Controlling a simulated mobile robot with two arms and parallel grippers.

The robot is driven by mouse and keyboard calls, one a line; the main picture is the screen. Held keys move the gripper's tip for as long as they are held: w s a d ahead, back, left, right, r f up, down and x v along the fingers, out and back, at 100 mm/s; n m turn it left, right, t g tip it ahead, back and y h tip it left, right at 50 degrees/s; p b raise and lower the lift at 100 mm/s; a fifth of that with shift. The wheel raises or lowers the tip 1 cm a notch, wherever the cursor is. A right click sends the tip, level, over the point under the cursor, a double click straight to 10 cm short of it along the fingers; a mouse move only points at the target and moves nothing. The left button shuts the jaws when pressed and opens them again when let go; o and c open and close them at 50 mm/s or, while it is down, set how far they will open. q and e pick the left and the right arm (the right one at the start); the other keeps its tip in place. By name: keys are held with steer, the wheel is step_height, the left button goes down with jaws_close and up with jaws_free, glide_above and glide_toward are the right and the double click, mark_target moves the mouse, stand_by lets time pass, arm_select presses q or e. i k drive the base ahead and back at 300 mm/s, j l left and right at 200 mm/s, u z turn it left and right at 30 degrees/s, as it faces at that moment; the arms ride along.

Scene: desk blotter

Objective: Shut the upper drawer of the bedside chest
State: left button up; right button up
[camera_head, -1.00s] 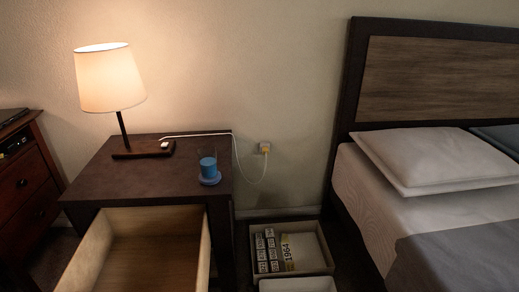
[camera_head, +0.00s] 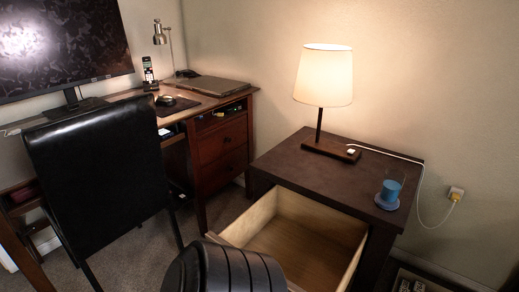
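The bedside chest (camera_head: 340,177) is dark brown and stands against the wall, right of centre. Its upper drawer (camera_head: 311,226) is pulled well out toward me. The drawer is pale wood inside, and the part I see is empty. Its front side is partly hidden by a black ribbed part of my own arm at the bottom of the picture. Neither of my grippers shows in the head view, so I cannot see whether anything touches the drawer.
A lit lamp (camera_head: 323,76) and a glass of blue liquid (camera_head: 390,188) on a coaster stand on the chest. A white cable runs to a wall outlet (camera_head: 455,193). A black chair (camera_head: 95,150) and a desk (camera_head: 222,155) are on the left. Carpet (camera_head: 150,250) lies open between chair and drawer.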

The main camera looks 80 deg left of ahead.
mark_target(317, 248)
steer(key=u, duration=2.3)
